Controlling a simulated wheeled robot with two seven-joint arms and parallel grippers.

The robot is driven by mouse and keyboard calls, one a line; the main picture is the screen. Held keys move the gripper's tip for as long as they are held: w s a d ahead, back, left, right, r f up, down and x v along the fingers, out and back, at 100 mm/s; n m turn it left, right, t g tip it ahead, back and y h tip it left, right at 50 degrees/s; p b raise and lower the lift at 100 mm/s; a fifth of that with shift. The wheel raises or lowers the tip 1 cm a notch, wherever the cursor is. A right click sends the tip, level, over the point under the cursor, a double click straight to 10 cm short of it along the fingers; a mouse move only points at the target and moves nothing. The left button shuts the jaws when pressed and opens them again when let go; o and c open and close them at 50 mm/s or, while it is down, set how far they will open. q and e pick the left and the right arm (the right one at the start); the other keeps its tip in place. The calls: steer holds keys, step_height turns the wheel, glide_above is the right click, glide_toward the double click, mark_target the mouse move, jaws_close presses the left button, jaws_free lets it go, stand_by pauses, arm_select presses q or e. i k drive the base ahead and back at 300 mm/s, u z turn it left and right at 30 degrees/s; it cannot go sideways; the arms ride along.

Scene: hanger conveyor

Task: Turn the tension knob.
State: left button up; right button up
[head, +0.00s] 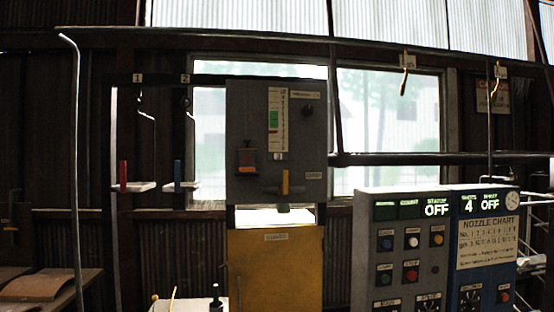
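A grey upright panel (240,110) stands at the centre of the head view. A small dark round knob (307,110) sits at its upper right, under a small label too blurred to read. I cannot tell for sure that this is the tension knob. Left of it is a vertical scale gauge (274,120) with a green band. Lower on the panel are a yellow-orange lever (285,183) and a dark block with a red part (247,158). Neither of my grippers is in view, and nothing touches the panel.
A yellow cabinet (275,265) is below the panel. A grey and blue control console (405,250) with buttons and OFF displays stands at right. Hooks numbered 1 and 2 hang at left above small shelves (180,187). A bent pipe (77,170) rises at far left.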

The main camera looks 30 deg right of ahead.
mark_target(307, 110)
steer(key=u, duration=0.25)
steer(key=k, duration=0.45)
steer(key=u, duration=1)
steer(key=i, duration=0.85)
steer(key=z, duration=1.1)
steer(key=i, duration=0.65)
steer(key=z, duration=0.75)
